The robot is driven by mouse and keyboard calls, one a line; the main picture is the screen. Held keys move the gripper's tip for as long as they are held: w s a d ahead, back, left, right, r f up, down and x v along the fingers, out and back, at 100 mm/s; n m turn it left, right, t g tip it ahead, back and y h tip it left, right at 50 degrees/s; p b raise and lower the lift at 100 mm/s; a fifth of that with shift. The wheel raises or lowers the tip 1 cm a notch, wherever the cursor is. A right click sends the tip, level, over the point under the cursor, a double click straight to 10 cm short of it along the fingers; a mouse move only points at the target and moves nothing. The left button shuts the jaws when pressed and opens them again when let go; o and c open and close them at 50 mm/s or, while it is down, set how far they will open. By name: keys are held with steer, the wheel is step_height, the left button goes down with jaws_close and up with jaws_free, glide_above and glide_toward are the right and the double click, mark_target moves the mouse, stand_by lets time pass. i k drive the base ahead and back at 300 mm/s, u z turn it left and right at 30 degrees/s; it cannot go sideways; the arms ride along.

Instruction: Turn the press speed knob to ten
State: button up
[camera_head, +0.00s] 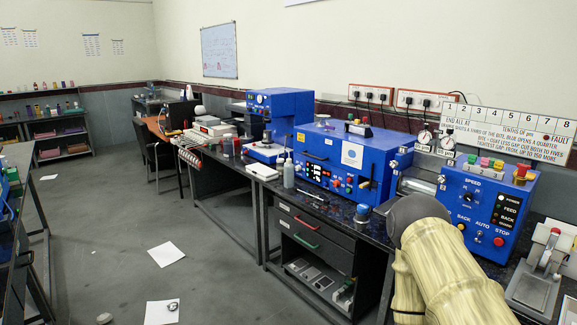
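The speed knob (468,197) is a small dark knob with a ring of pale marks. It sits under the word SPEED on the front of a blue machine (485,215) at the right. The mark it points to is too small to read. My arm (445,270) rises from the bottom edge, cream and striped with a grey joint, just left of and in front of this machine. My gripper cannot be made out in this view.
A larger blue machine (345,160) stands left of the knob's machine on the dark bench. A metal hand device (537,280) stands at the right. A blue-lidded jar (363,212) is near my arm. Papers (166,254) lie on the floor.

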mark_target(468, 197)
steer(key=z, duration=0.55)
steer(key=k, duration=1.3)
steer(key=u, duration=0.35)
steer(key=i, duration=1.75)
steer(key=z, duration=0.95)
